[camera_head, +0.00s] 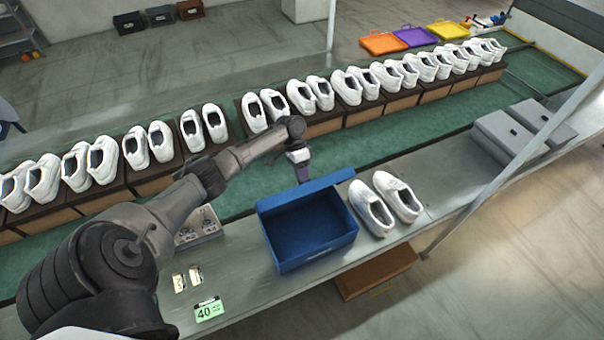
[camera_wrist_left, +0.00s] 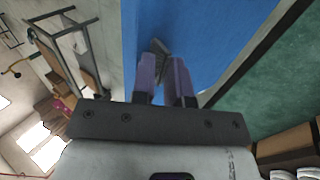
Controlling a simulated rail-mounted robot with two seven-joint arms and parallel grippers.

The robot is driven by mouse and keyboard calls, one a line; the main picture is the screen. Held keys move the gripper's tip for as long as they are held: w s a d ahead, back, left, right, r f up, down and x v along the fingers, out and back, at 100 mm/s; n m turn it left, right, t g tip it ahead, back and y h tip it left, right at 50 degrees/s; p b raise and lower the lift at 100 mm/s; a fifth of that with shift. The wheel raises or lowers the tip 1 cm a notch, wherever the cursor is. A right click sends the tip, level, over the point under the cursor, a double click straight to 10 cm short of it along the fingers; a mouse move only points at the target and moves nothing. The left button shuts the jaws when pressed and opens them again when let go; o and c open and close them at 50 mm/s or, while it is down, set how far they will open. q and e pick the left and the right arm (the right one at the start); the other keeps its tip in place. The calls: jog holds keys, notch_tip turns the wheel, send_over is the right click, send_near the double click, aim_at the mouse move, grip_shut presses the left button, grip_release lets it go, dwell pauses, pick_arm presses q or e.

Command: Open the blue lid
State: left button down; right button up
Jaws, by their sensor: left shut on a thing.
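The blue box (camera_head: 308,258) stands on the grey bench and I see into its dark, empty-looking inside. The blue lid (camera_head: 305,189) stands raised along the box's far side. The lid also fills the upper middle of the left wrist view (camera_wrist_left: 200,40). My left gripper (camera_head: 304,179) is at the lid's far edge, behind the box. In the left wrist view its two purple fingers (camera_wrist_left: 165,75) are shut on the lid. The fingertips are partly hidden behind the lid in the head view. My right gripper is not in view.
Two white shoes (camera_head: 384,205) stand right of the box. A green card marked 40 (camera_head: 208,310) lies at the bench's front left. Rows of white shoes on brown boxes (camera_head: 335,123) line the green conveyor behind. Grey boxes (camera_head: 505,138) stand farther right.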

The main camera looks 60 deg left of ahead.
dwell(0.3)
pick_arm(q)
jog(key=c, duration=1.3)
grip_release()
jog(key=shift+o, duration=0.2)
jog(key=s+b+v, duration=0.1)
jog(key=b+v, duration=0.2)
jog(key=v, duration=1.1)
jog(key=shift+w, duration=0.5)
jog(key=shift+d, duration=0.1)
